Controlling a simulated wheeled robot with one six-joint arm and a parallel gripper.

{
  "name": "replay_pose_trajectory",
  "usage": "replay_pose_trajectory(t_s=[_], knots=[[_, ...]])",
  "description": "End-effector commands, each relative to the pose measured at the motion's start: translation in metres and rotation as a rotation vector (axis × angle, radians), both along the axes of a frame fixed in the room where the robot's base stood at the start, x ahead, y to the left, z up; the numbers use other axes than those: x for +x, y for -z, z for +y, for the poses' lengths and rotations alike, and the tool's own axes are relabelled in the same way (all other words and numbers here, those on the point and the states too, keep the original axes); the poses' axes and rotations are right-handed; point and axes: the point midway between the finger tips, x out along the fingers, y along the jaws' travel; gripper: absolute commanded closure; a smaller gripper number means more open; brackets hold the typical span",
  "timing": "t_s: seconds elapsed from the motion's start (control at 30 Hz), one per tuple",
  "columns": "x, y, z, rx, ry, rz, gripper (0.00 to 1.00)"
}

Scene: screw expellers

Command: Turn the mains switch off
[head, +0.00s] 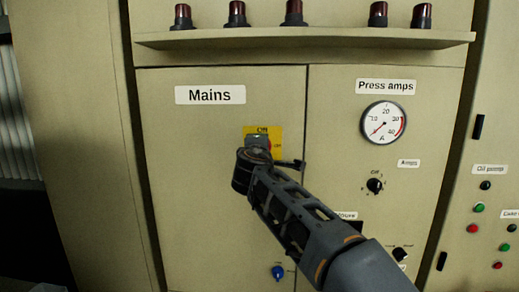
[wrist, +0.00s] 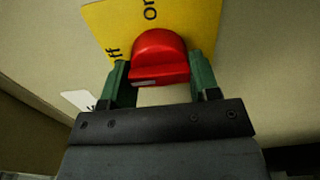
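The mains switch is a red knob (wrist: 160,58) on a yellow plate (wrist: 98,20) marked "on", with a partly hidden second label ending in "ff". In the head view the yellow plate (head: 276,133) sits below the "Mains" sign (head: 210,95), and my gripper (head: 258,147) covers most of the knob. In the wrist view the two green fingers of my gripper (wrist: 161,85) lie against opposite sides of the knob. A pale mark shows on the knob's near face. Which label it points to cannot be told.
The switch is on a beige cabinet door (head: 190,190). To the right are the press amps gauge (head: 383,122) and a black amps knob (head: 374,185). A blue knob (head: 278,272) is below. A shelf (head: 300,39) with several dark red lamps juts out above.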

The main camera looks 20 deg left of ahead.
Motion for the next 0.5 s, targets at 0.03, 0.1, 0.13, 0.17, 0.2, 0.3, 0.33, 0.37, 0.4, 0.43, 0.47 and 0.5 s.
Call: replay_pose_trajectory(t_s=[0.03,0.1,0.13,0.17,0.2,0.3,0.33,0.37,0.4,0.43,0.47,0.5], knots=[[-0.0007,-0.0022,0.0000,0.000,-0.002,-0.004,0.40],[-0.0003,-0.0018,-0.0004,0.000,-0.001,-0.003,0.33],[-0.0002,-0.0015,-0.0004,0.000,0.000,-0.003,0.30],[-0.0001,-0.0013,-0.0006,0.000,0.000,-0.002,0.27],[0.0001,-0.0011,-0.0008,0.000,0.001,-0.002,0.23],[0.0004,-0.0005,-0.0010,0.000,0.002,-0.001,0.21],[0.0005,-0.0004,-0.0011,0.001,0.002,-0.001,0.21],[0.0005,-0.0003,-0.0011,0.001,0.002,0.000,0.21],[0.0005,-0.0002,-0.0011,0.001,0.002,0.000,0.21],[0.0005,-0.0001,-0.0011,0.001,0.002,0.000,0.21],[0.0001,0.0001,-0.0012,0.001,0.002,0.000,0.21],[-0.0011,0.0004,-0.0014,0.001,0.002,0.000,0.21]])
